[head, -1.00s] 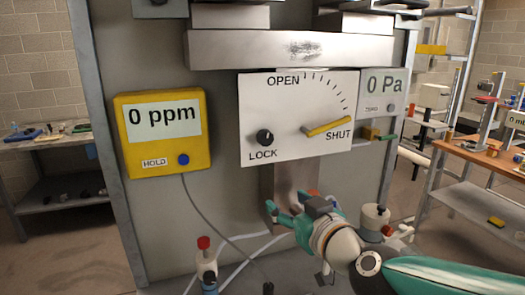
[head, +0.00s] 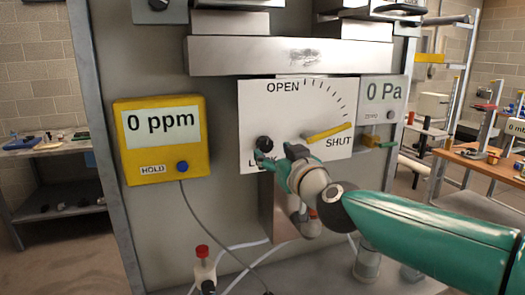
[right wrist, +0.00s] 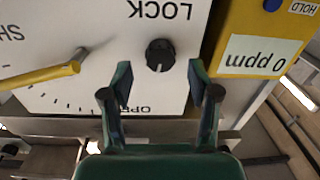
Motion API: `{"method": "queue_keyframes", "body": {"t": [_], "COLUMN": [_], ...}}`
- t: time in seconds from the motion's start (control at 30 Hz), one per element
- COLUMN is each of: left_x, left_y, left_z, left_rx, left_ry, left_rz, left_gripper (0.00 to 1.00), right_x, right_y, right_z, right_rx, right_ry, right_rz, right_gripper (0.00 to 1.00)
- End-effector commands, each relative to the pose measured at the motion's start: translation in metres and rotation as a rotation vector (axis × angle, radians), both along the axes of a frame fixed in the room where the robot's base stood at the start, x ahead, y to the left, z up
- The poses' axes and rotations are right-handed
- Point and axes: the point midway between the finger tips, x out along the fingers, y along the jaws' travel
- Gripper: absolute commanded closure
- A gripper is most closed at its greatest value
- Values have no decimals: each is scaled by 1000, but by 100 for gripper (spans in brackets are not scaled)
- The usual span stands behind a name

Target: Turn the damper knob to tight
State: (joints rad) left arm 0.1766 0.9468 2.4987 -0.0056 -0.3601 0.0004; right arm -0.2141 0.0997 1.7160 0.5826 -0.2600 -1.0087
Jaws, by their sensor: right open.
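The black knob (head: 264,143) labelled LOCK sits low on the left of the white damper plate (head: 258,105). The plate also carries a yellow lever (head: 328,132) pointing at SHUT on its scale. My right gripper (head: 274,157) is open in front of the plate, just below and right of the knob, and partly covers the LOCK label. In the right wrist view, the knob (right wrist: 159,55) lies just beyond and between the spread fingertips (right wrist: 160,80), apart from both. The left gripper is out of sight.
A yellow meter (head: 160,165) reading 0 ppm is left of the plate. A grey gauge (head: 384,100) reading 0 Pa is on the right. A metal duct box (head: 290,57) juts out above. A red-capped bottle (head: 204,268) and hoses are below.

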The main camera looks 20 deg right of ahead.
Motion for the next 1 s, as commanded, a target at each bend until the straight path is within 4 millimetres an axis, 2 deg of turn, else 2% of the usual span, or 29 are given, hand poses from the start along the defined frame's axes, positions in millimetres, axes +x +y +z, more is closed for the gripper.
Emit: {"method": "queue_keyframes", "body": {"t": [0.1, 0.23, 0.63, 0.97, 1.0], "left_x": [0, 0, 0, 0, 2], "left_y": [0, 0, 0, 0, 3], "left_z": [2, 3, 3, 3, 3], "left_rx": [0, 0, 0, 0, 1], "left_ry": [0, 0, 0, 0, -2], "left_rz": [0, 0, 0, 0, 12], "left_gripper": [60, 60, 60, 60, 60], "right_x": [19, 31, 36, 36, 35], "right_y": [2, 3, 4, 4, 30], "right_z": [0, 0, 0, 0, 0], "right_rx": [0, 0, 0, 0, 4], "right_ry": [1, 1, 0, 0, 2], "right_rz": [1, 2, 2, 2, 14], "right_gripper": [39, 39, 41, 96, 100]}}
